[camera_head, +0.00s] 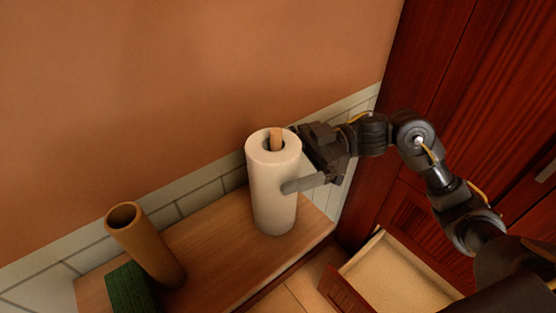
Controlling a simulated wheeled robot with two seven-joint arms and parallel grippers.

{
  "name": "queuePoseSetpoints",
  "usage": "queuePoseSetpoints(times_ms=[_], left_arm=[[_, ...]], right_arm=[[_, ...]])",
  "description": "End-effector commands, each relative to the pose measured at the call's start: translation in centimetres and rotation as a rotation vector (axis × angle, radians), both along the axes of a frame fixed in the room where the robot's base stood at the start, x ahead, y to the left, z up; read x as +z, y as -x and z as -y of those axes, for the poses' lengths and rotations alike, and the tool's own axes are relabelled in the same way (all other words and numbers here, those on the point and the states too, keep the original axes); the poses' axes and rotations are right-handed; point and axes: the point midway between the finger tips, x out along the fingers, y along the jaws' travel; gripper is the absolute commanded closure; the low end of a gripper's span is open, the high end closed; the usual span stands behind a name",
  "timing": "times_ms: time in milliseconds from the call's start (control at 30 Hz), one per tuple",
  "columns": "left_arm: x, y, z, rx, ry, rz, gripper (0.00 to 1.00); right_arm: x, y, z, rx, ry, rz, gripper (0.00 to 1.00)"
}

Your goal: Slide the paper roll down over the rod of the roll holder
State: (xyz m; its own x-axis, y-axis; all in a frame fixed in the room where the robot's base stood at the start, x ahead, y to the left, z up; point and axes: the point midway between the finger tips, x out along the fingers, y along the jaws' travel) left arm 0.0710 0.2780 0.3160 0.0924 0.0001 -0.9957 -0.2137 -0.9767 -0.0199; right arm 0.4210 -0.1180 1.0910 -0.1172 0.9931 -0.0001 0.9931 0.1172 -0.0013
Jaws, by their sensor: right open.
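The white paper roll (270,190) stands upright on the wooden counter. The rod (276,140) of the roll holder, light wood, rises through the roll's core, and its tip shows at the top opening. The holder's base is hidden by the roll. My right gripper (294,160) is at the right side of the roll, with one finger in front of it and the other partly hidden behind it. Its jaws are open around the roll; I cannot tell whether a finger touches it. My left gripper is not in view.
A hollow brown tube (145,245) stands tilted on the wooden counter (215,245), with a dark green block (128,290) beside it. A tiled strip and orange wall close off the back. An open drawer (385,280) and red-brown cabinets are at the right. Bare counter lies between tube and roll.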

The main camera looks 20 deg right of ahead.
Motion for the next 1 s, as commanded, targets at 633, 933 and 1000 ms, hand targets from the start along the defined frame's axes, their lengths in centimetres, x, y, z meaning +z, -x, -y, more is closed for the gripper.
queuePoseSetpoints(times_ms=[633, 933, 1000], left_arm=[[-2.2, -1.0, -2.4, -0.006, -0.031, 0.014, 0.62], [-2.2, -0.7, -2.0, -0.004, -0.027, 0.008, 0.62], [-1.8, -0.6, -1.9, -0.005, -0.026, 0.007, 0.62]], right_arm=[[-0.1, -1.2, 9.7, -0.002, 0.000, -0.001, 0.00], [0.0, -1.2, 9.9, -0.001, 0.000, 0.000, 0.00], [0.4, -1.2, 9.8, -0.001, 0.000, 0.001, 0.00]])
